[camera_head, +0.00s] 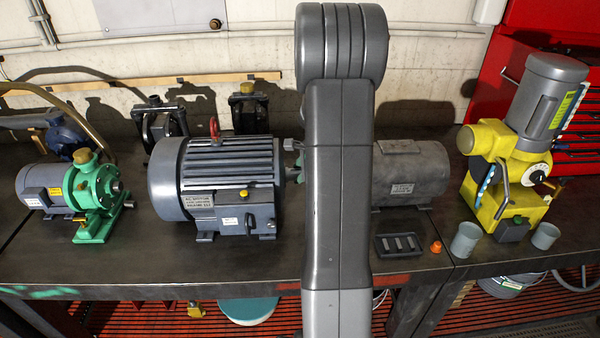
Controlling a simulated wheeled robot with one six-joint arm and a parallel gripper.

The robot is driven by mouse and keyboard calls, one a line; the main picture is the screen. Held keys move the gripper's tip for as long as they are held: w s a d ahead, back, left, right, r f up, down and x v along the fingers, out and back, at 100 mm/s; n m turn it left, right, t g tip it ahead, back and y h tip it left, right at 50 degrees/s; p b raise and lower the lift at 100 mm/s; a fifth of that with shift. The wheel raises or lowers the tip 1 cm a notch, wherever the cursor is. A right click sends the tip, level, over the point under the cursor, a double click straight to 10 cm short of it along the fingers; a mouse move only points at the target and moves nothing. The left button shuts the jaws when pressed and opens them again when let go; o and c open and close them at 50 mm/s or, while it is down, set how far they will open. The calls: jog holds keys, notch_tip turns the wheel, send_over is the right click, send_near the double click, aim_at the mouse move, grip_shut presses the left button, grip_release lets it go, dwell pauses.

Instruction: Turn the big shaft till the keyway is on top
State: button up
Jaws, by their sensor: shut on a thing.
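The big grey motor (225,185) stands on the dark bench left of centre, with a red lifting ring on top and a nameplate on its side. Its right end meets my upright arm in the picture. A second, smaller grey motor (410,175) stands right of my arm, its left part hidden. My arm covers the space between the two motors, so the big shaft and its keyway are hidden. Small grey and green parts show at the arm's left edge, too small to identify. I cannot make out my gripper; it seems hidden behind my arm.
A green pump with a grey motor (40,188) stands at the left. A yellow machine (505,185) stands at the right beside two grey cups. A black tray (400,246) and an orange cap (436,247) lie near the front edge. The bench front left is clear.

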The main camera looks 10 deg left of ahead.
jog(key=shift+w+a+r+m+g+h, duration=0.1)
jog(key=shift+w+m+g+h, duration=0.15)
jog(key=shift+g, duration=0.6)
jog(key=shift+w+a+r+m+g+h, duration=0.15)
jog(key=shift+g+h, duration=0.1)
jog(key=shift+g, duration=0.6)
jog(key=shift+d+f, duration=0.1)
jog(key=shift+f, duration=0.05)
jog(key=shift+s, duration=0.1)
jog(key=o, duration=1)
jog(key=b+v, duration=0.1)
jog(key=v, duration=0.6)
jog(key=b+v, duration=0.1)
jog(key=v, duration=0.6)
jog(key=shift+f, duration=0.1)
